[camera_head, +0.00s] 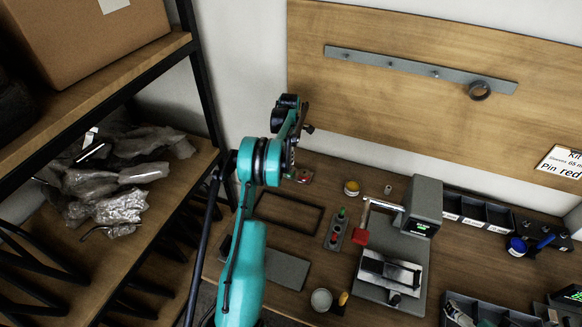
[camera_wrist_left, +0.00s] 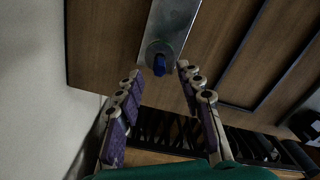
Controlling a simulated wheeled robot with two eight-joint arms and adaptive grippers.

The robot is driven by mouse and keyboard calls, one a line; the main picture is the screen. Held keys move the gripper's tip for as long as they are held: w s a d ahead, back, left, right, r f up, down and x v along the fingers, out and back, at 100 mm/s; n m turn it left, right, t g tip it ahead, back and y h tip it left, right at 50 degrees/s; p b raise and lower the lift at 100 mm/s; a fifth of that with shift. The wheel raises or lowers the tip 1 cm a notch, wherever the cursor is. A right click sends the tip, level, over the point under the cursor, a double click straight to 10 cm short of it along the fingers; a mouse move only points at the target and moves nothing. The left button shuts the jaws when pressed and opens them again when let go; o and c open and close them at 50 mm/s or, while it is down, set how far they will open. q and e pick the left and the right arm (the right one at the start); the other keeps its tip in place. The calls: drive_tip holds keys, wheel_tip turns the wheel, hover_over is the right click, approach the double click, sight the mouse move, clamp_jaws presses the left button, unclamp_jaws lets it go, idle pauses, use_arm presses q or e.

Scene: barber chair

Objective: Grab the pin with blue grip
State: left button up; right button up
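My left gripper (camera_wrist_left: 161,73) is open, with one finger on each side of the blue grip in the picture. No contact shows, and the depth between them cannot be told. In the head view my teal left arm reaches up over the table's left part; its fingers are hard to make out there. This blue grip is not clearly visible in the head view. A grey holder (camera_head: 334,238) there carries a green and a red pin. My right gripper is out of view.
A grey machine (camera_head: 424,205) stands mid-table, with a fixture (camera_head: 390,272) before it. Black bins (camera_head: 477,211) and a blue-handled tool (camera_head: 545,241) are at right. A shelf (camera_head: 75,275) with wrapped items stands left. A wooden board (camera_head: 400,95) backs the table.

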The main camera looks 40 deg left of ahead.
use_arm(q)
wheel_tip(320, 180, down, 4)
drive_tip(key=shift+f+b, duration=0.1)
drive_tip(key=shift+b, duration=0.25)
drive_tip(key=shift+c, duration=0.9)
clamp_jaws()
drive_tip(key=shift+r, duration=0.2)
